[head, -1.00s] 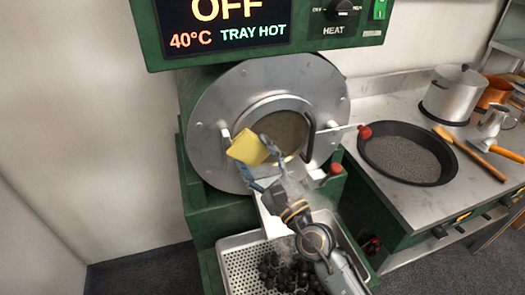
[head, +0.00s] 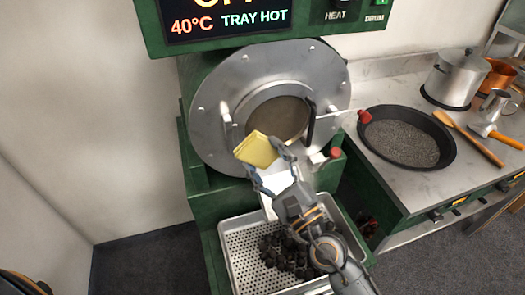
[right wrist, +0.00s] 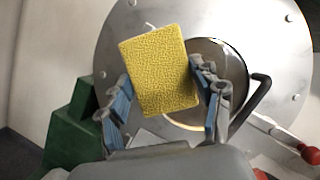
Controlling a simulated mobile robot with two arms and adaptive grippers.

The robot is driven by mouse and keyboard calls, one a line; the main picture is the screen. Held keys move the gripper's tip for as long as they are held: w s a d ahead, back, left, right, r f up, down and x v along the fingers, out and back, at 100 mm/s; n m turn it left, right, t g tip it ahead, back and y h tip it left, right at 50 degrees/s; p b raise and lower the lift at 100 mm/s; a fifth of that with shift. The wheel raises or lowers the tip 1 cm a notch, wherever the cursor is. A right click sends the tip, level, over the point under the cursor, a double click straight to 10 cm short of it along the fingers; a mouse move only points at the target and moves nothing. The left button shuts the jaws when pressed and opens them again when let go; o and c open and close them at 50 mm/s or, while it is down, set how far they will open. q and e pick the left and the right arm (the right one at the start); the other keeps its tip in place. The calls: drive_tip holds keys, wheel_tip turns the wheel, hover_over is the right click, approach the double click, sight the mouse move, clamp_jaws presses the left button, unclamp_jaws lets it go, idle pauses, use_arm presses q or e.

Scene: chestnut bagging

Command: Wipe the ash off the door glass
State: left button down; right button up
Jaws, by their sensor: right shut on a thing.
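The door glass (head: 281,117) is a round, dull brownish pane in the middle of the grey metal drum door (head: 215,95). In the right wrist view the door glass (right wrist: 228,62) shows partly behind the sponge. My right gripper (head: 268,164) is shut on a yellow sponge (head: 254,150), in front of the lower left part of the door. In the right wrist view the sponge (right wrist: 160,70) sits between the two fingers of the gripper (right wrist: 165,95). I cannot tell whether the sponge touches the glass. A dark piece at the bottom left corner of the head view may be part of my left arm; its gripper is out of view.
A black door handle (head: 311,122) and a red-knobbed lever (head: 363,117) stick out at the right of the glass. Below is a perforated tray (head: 237,250) with dark chestnuts. A black pan (head: 447,150) and a pot (head: 455,75) stand on the right counter.

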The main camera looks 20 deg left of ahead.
drive_tip(key=shift+s+d, duration=0.4)
drive_tip(key=shift+s, duration=0.25)
drive_tip(key=shift+s+d, duration=0.4)
drive_tip(key=shift+s, duration=0.2)
